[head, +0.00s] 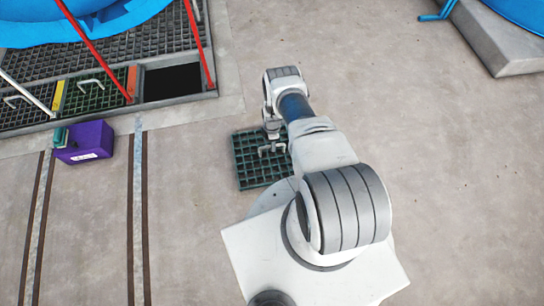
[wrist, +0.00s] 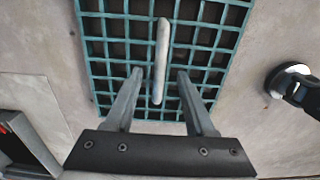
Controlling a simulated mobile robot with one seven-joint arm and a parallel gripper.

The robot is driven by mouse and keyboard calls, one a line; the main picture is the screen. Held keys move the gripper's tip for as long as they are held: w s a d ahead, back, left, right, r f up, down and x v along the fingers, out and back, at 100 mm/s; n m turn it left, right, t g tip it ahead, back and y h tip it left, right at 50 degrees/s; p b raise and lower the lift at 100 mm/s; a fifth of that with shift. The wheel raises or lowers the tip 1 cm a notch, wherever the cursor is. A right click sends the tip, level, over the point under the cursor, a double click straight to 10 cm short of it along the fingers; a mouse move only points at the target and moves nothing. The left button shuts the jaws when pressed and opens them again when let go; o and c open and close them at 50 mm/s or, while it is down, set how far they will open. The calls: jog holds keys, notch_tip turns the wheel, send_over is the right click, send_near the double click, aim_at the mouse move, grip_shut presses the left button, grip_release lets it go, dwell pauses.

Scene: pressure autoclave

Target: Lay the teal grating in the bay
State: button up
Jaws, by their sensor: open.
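The teal grating (head: 258,171) lies flat on the concrete floor beside my base. In the wrist view the grating (wrist: 108,58) fills the upper middle, with a pale bar handle (wrist: 162,60) standing along its centre. My gripper (wrist: 160,75) is open over the grating, with one finger on each side of the handle's near end; I cannot tell whether they touch it. In the head view my gripper (head: 272,149) is small and partly hidden by my arm. The bay (head: 172,82) is a dark, open rectangular hole at the upper left.
Other floor gratings with handles (head: 88,92) lie left of the bay. Red posts (head: 201,45) slope up beside the opening. A purple box (head: 86,142) stands on the floor in front of them. A concrete block (head: 500,40) is at the upper right. The floor between is clear.

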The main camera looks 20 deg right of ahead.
jog(key=shift+f, duration=0.55)
grip_shut()
dwell(1.0)
jog(key=shift+w+r, duration=0.15)
